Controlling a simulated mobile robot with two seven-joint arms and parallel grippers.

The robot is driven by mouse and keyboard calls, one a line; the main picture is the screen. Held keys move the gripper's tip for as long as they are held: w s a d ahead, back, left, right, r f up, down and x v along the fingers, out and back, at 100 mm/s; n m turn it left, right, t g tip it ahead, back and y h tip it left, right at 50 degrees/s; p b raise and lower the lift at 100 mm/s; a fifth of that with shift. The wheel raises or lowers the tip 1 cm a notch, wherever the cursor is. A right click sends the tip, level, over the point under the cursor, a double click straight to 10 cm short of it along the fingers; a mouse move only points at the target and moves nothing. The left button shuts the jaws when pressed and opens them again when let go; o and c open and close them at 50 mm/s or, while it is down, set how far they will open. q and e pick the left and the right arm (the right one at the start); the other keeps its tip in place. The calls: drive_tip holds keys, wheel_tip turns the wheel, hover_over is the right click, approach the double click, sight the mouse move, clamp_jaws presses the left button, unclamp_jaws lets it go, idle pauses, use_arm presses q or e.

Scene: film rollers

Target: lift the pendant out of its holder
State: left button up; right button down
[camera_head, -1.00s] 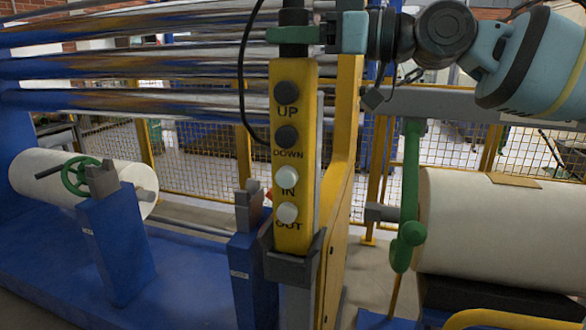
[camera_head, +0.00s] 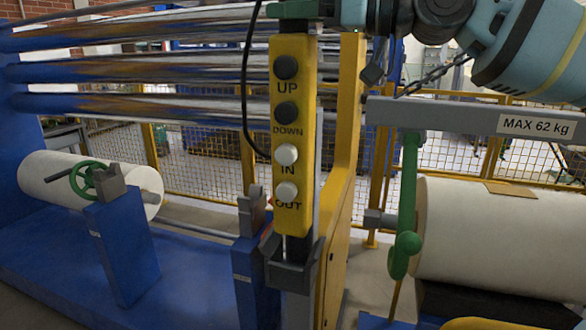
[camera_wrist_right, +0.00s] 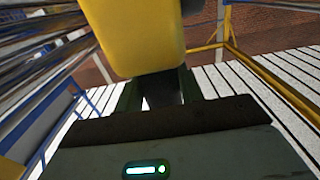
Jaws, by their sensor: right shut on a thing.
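The pendant (camera_head: 293,130) is a tall yellow box with UP, DOWN, IN and OUT buttons. It hangs upright, its yellow bottom above the dark grey holder (camera_head: 288,272). A dark lower stem shows between the yellow body and the holder, and its lower end is hidden inside the holder. My right gripper (camera_head: 293,10) is at the pendant's top, with its green fingers shut on the dark neck. In the right wrist view the yellow pendant (camera_wrist_right: 130,38) fills the top middle, close beyond the fingers (camera_wrist_right: 160,92). My left gripper is not in view.
A black cable (camera_head: 246,90) runs down the pendant's left side. A yellow post (camera_head: 342,150) stands close on its right. A grey beam (camera_head: 450,117) with a chain and a white roll (camera_head: 490,235) are farther right. Blue stands (camera_head: 120,250) are at left.

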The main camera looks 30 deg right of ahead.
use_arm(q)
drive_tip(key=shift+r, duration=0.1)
use_arm(e)
drive_tip(key=shift+r, duration=0.25)
drive_tip(key=s+a, duration=0.2)
drive_tip(key=a, duration=0.9)
drive_tip(key=shift+a, duration=0.3)
idle(0.7)
drive_tip(key=shift+d, duration=0.15)
